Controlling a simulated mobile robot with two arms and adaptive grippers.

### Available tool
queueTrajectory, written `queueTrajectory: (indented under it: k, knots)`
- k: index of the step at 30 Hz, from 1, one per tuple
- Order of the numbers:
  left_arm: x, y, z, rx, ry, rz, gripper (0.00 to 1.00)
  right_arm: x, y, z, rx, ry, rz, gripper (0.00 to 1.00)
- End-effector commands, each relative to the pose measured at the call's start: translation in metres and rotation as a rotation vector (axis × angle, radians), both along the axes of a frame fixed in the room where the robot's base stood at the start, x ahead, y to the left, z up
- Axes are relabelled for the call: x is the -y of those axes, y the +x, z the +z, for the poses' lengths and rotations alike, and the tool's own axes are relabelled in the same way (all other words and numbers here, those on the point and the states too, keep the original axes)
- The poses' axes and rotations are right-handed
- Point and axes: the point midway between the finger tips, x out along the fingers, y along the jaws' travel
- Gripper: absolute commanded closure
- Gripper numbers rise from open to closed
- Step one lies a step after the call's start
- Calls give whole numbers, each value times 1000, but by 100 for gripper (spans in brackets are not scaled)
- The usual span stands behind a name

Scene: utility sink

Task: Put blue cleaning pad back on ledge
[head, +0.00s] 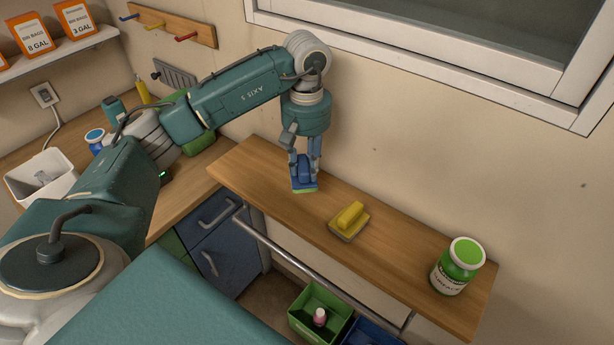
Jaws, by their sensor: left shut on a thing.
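The blue cleaning pad (304,185) has a blue top and a green underside edge. It is at the left part of the wooden ledge (395,268), upright with its green side down. My left gripper (304,163) points down from above and is shut on the pad. The pad is at or just above the ledge surface; I cannot tell whether it touches. The fingers hide part of the pad's top. My right gripper is not in the head view.
A yellow pad (349,220) lies on the ledge right of the blue one. A green-lidded jar (458,266) stands at the ledge's right end. A metal rail (310,272) runs along the ledge's front. A green bin (320,311) is below. The wall and window are behind.

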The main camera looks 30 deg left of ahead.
Motion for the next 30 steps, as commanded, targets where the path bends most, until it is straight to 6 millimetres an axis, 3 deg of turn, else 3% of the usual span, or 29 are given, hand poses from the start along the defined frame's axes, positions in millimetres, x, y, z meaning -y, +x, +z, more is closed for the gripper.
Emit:
queueTrajectory:
  k: [6,15,26,27,29,30]
  knots:
    - [0,1,-18,1,-1,1,91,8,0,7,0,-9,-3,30]
    - [0,0,-53,-1,-1,0,91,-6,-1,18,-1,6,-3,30]
    - [0,1,-59,1,0,1,91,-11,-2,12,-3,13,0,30]
    - [0,1,-57,1,0,1,64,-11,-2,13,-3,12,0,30]
    - [0,0,-57,1,0,1,52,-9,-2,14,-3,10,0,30]
    - [0,0,-57,1,0,1,51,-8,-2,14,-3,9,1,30]
